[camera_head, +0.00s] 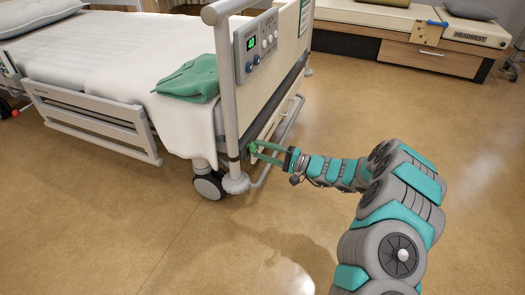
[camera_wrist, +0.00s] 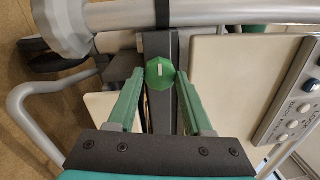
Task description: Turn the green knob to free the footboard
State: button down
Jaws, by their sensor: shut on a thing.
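The green knob (camera_wrist: 159,73) is a faceted green piece with a small white mark, low on the bed's footboard. In the wrist view it sits between the tips of my gripper (camera_wrist: 160,85), which is shut on it. In the head view my gripper (camera_head: 265,153) reaches in from the right to the knob (camera_head: 253,147), which is small and partly covered by the fingers. The footboard (camera_head: 272,62) is a cream panel with a grey tubular frame, standing at the end of the bed. It also shows in the wrist view (camera_wrist: 228,80).
A control panel (camera_head: 260,45) with a lit display is on the footboard. A green cloth (camera_head: 190,79) lies on the bed. A caster (camera_head: 209,187) and a curved grey rail are near my gripper. A low cabinet (camera_head: 420,52) stands behind. The floor at lower left is clear.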

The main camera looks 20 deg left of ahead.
jog(key=shift+f, duration=0.1)
jog(key=shift+c, duration=1.6)
grip_release()
jog(key=d+p, duration=0.1)
jog(key=d, duration=0.6)
jog(key=shift+s+d+f, duration=0.3)
jog(key=shift+d, duration=0.1)
